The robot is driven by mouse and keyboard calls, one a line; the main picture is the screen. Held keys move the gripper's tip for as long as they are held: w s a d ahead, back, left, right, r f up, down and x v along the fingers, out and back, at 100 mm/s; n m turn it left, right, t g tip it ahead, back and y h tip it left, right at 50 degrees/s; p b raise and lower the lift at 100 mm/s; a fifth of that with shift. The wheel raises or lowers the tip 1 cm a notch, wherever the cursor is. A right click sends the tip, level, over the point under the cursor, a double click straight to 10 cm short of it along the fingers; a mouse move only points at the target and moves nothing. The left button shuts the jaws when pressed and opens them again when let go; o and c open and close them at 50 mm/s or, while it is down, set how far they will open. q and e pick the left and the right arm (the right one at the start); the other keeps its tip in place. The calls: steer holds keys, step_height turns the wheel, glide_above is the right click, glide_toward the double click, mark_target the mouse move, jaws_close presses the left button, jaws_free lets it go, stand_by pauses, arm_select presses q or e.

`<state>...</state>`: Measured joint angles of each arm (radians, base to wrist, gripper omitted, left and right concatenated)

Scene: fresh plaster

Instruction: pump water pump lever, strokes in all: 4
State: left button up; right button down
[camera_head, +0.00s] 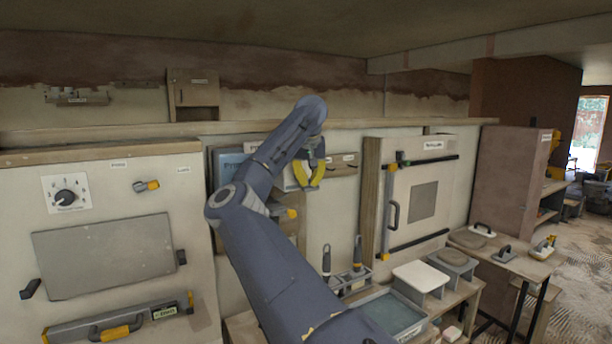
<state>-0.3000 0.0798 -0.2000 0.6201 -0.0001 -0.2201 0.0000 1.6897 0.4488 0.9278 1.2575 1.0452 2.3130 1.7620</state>
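My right arm reaches up from the bottom of the head view. It folds over at the top, so my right gripper (311,182) hangs down in front of the wall panels. Its yellow fingers curve close together, but the view is too small to tell if they are apart or hold anything. A yellow-tipped part (289,213) sticks out beside the forearm, below and left of the gripper. I cannot tell whether it is a pump lever. The water pump is not clearly seen; my arm hides part of the middle panels. My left gripper is not in view.
A panel with a dial (65,196) and a grey plate (106,257) stands at left. A cabinet door (424,203) with yellow-and-black rails is right of the gripper. A grey tub (393,314) and several trowels sit on low benches. Open floor (580,300) lies at right.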

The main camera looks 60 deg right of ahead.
steer(key=shift+r, duration=3)
steer(key=shift+r, duration=0.1)
steer(key=shift+r, duration=2.4)
